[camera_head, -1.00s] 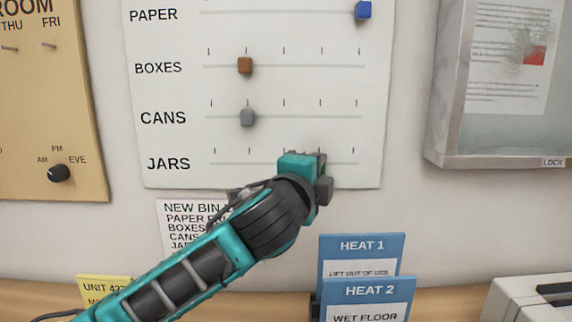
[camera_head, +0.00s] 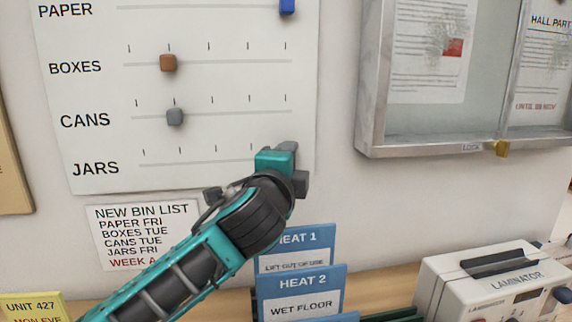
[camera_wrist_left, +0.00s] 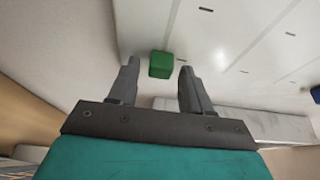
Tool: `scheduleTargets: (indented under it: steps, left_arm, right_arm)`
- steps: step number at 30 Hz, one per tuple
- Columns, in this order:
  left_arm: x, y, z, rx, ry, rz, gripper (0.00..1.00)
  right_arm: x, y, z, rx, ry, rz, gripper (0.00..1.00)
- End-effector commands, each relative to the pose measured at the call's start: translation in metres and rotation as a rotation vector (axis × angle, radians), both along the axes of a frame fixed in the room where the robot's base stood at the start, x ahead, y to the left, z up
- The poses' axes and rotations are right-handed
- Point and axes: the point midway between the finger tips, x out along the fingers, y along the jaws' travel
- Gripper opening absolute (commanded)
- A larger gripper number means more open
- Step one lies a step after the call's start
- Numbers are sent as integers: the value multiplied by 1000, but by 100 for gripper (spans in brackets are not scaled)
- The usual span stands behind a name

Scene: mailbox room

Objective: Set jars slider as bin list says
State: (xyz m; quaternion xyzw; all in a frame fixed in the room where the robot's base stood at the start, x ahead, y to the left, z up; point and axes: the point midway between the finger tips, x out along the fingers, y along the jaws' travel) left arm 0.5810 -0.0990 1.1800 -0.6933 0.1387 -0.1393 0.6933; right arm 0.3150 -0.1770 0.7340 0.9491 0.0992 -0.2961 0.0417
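The JARS row (camera_head: 130,167) is the lowest track on the white slider board (camera_head: 100,145). My left gripper (camera_head: 292,168) is at this row's right end and covers it in the head view, so the JARS knob is hidden there. In the left wrist view a green knob (camera_wrist_left: 160,65) shows between the fingertips of my left gripper (camera_wrist_left: 159,72). The fingers are apart, with a gap on each side of the knob. The bin list (camera_head: 140,235) reads PAPER FRI, BOXES TUE, CANS TUE, JARS FRI. My right gripper is not in view.
The blue PAPER knob (camera_head: 287,6) is at its track's right end. The brown BOXES knob (camera_head: 168,63) and grey CANS knob (camera_head: 175,117) sit near the second tick. Blue HEAT cards (camera_head: 302,280) stand below my gripper. A laminator (camera_head: 440,275) and glass case (camera_head: 372,110) are right.

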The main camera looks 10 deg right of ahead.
Motion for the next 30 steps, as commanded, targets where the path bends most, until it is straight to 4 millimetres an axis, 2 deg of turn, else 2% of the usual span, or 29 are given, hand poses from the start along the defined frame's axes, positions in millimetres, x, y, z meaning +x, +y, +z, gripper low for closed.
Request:
scheduleTargets:
  steps: [9,14,30]
  left_arm:
    - [-1,2,0,0,1,2,53]
    - [-11,6,-1,-1,1,1,53]
    - [-97,41,-1,-1,0,0,53]
  right_arm:
    - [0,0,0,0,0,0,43]
    - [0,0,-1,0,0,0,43]
    - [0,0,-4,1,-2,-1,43]
